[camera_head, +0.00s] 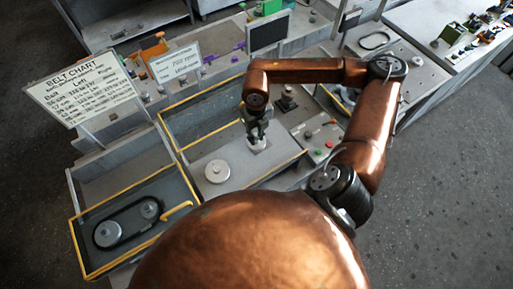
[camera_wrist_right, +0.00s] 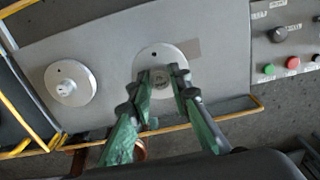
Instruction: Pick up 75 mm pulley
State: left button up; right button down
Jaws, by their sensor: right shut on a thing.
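My right gripper (camera_head: 257,139) reaches down over the grey bench panel. In the right wrist view, its two green fingers (camera_wrist_right: 161,80) are closed about the raised hub of a pale round pulley (camera_wrist_right: 152,58). The pulley's disc shows beyond the fingertips, and the fingers hide part of it. Whether it touches the panel is hard to tell. A second pale pulley (camera_head: 217,171) with a raised hub sits flat on the panel to the left, and it also shows in the right wrist view (camera_wrist_right: 70,86). No size marking is clearly readable on either. My left gripper is out of view.
A yellow-edged housing (camera_head: 81,247) at lower left holds two pulleys with a dark belt. A belt chart (camera_head: 82,88) stands behind it. A control panel (camera_head: 321,137) with coloured buttons lies right of the gripper. A yellow rail (camera_wrist_right: 222,107) edges the panel.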

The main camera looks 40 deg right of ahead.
jog(key=shift+r, duration=0.3)
jog(key=s+a+r+b, duration=0.1)
jog(key=s+a+r, duration=0.1)
jog(key=s+a, duration=0.3)
jog(key=shift+s+a, duration=0.4)
jog(key=shift+s, duration=0.55)
